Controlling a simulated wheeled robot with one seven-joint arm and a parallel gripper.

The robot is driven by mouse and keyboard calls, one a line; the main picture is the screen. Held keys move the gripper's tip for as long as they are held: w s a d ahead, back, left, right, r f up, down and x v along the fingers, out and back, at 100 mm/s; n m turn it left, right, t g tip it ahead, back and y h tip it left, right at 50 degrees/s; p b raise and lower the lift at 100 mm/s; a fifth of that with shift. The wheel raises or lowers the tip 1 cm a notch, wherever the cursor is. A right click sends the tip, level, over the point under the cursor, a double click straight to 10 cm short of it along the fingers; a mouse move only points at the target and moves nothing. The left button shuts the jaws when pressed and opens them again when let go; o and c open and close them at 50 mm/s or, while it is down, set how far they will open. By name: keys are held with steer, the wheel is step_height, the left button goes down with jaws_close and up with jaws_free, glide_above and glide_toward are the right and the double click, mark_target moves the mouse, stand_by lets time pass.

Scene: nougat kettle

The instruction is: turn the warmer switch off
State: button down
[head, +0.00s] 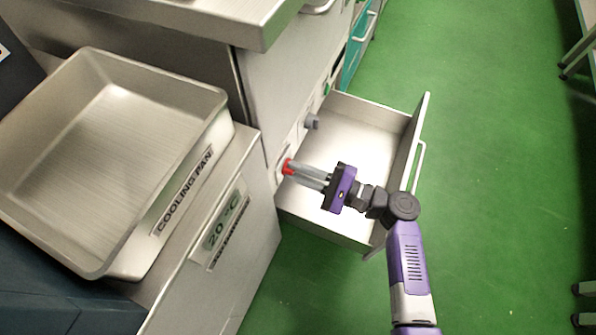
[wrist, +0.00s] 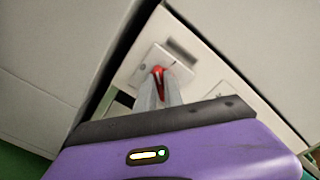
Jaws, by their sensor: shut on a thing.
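A red switch (head: 287,167) sits on the front panel of the steel cabinet, left of the open drawer. In the wrist view the red switch (wrist: 158,70) stands out from a pale square plate (wrist: 150,66), partly hidden by my fingers. I cannot read any label that names it as the warmer switch, nor tell its setting. My gripper (head: 295,170) reaches in from the right, its grey fingers shut on the red switch. In the wrist view my gripper (wrist: 158,88) also has its fingertips at the switch.
A steel drawer (head: 350,232) stands open below and beside my gripper. A grey knob (head: 311,122) and a small green part (head: 326,88) are farther along the panel. A cooling pan (head: 215,108) rests at the left.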

steer(key=n+b, duration=0.1)
steer(key=n, duration=0.1)
steer(key=n+b, duration=0.2)
steer(key=n, duration=0.1)
steer(key=n+b, duration=0.1)
steer(key=n, duration=0.1)
steer(key=shift+f+n, duration=0.3)
steer(key=shift+n, duration=0.1)
steer(key=shift+b, duration=0.3)
steer(key=c, duration=1.5)
jaws_free()
steer(key=shift+r, duration=0.1)
steer(key=shift+o, duration=0.2)
steer(key=shift+d, duration=0.1)
steer(key=p+v, duration=0.2)
steer(key=v, duration=0.5)
steer(key=shift+s+d, duration=0.2)
steer(key=shift+d, duration=0.1)
